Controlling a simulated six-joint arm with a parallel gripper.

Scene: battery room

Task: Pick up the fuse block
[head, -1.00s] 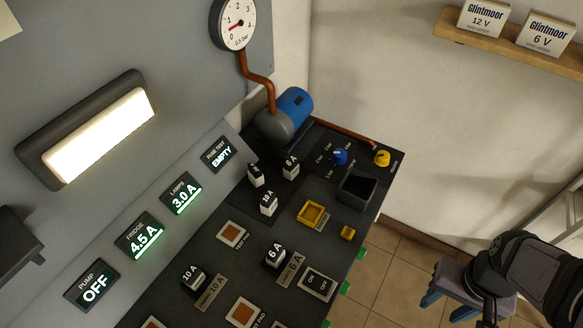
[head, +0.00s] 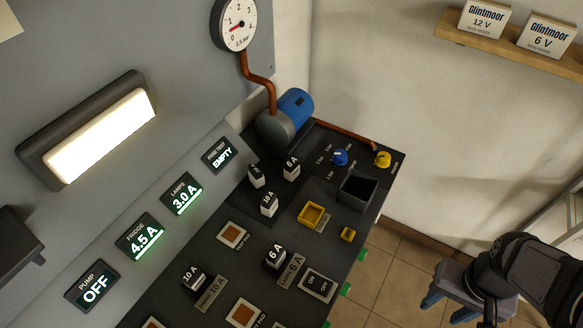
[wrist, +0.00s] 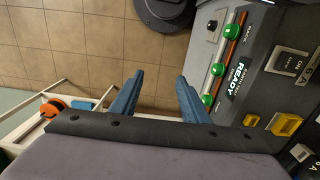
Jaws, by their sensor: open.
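Several fuse blocks, white with black tops, stand on the dark panel in the head view. Three are grouped at the back: one with an unclear label (head: 256,176), a 6 A block (head: 291,168) and a 10 A block (head: 268,205). Nearer are another 10 A block (head: 194,278) and another 6 A block (head: 275,257), each beside a matching label plate. My gripper (head: 450,304) is open at the lower right, well apart from the blocks, over the floor. In the wrist view its blue fingers (wrist: 160,76) are spread with only floor tiles between them.
A black open bin (head: 358,190), a yellow square frame (head: 311,214) and blue (head: 340,157) and yellow (head: 382,158) knobs are on the panel. A blue-ended cylinder (head: 292,104) stands behind. Green-capped parts (wrist: 217,69) line the panel's front edge. The floor (head: 400,260) beside it is clear.

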